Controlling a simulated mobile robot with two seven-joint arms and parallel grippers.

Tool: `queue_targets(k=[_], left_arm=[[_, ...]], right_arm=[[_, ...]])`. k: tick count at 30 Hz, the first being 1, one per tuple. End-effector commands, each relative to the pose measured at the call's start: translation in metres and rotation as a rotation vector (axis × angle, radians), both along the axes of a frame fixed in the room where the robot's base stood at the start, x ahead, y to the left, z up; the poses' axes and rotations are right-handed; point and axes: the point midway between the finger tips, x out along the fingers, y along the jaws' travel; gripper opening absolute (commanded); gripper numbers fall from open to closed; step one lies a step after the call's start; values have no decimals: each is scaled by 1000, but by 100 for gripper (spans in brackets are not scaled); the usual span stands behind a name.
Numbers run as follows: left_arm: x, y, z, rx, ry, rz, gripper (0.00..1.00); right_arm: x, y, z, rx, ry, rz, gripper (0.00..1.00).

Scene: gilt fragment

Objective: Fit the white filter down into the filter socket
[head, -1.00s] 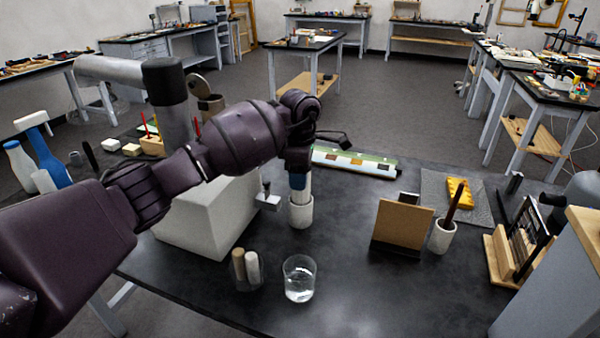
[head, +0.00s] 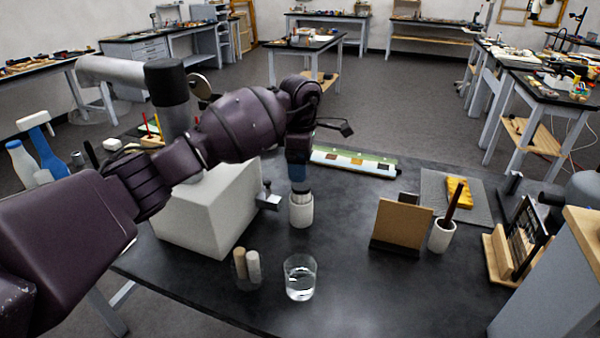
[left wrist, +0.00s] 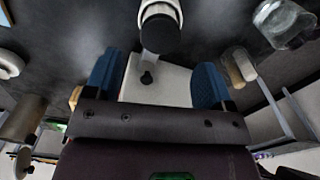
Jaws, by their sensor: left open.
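A white upright cylinder (head: 301,212), which looks like the filter socket, stands on the dark table beside the white box (head: 205,215). My left gripper (head: 299,185) is above it, pointing down. In the left wrist view the two blue fingers of my left gripper (left wrist: 158,80) are wide apart with nothing gripped between them. My right gripper is not in view.
A brown board (head: 402,223) and a white cup (head: 441,236) stand at right. The table between is clear.

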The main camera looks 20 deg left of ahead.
Motion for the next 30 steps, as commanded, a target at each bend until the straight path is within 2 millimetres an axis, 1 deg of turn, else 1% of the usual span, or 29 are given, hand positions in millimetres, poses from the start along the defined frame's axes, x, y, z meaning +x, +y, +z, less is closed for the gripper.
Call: queue_targets(k=[1, 6, 9, 13, 19, 30], left_arm=[[1, 1, 12, 2, -4, 0, 76], [0, 0, 46, 1, -3, 0, 76], [0, 0, 64, 0, -3, -1, 76], [0, 0, 82, 1, -1, -1, 76], [0, 0, 96, 0, 1, -1, 76], [0, 0, 97, 0, 1, 0, 76]], right_arm=[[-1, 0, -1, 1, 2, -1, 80], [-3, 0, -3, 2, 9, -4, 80], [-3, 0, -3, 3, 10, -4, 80], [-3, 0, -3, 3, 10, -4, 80], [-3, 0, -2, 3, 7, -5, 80], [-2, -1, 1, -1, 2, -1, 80]])
